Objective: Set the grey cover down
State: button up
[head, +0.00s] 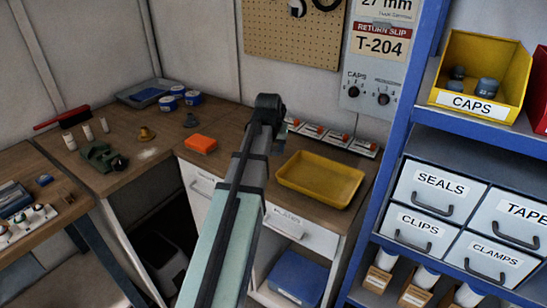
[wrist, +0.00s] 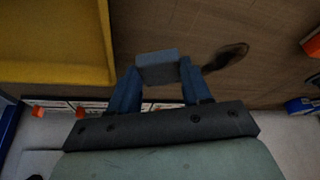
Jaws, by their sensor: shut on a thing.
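My gripper (wrist: 158,75) is shut on the grey cover (wrist: 157,62), which shows in the wrist view as a small blue-grey block between the two blue fingers. The cover appears above the brown wooden worktop (wrist: 205,25), but I cannot tell its exact height. The yellow tray (wrist: 55,75) is to its left in that view, apart from it. In the head view my own arm hides the fingers and the cover. The yellow tray (head: 320,180) looks empty there.
An orange block (head: 201,144) and a small dark grey piece (head: 191,120) are left of my arm. The blue shelf rack (head: 398,120) stands right. Bare worktop lies between the orange block and tray.

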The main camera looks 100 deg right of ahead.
aim_at(274, 165)
jog(key=shift+f, duration=2.3)
jog(key=shift+f, duration=0.1)
jog(key=o, duration=1.2)
jog(key=v, duration=1.1)
jog(key=shift+r, duration=0.3)
jog(key=shift+o, duration=0.4)
jog(key=shift+w+a+r, duration=0.15)
jog(key=shift+a+r, duration=0.1)
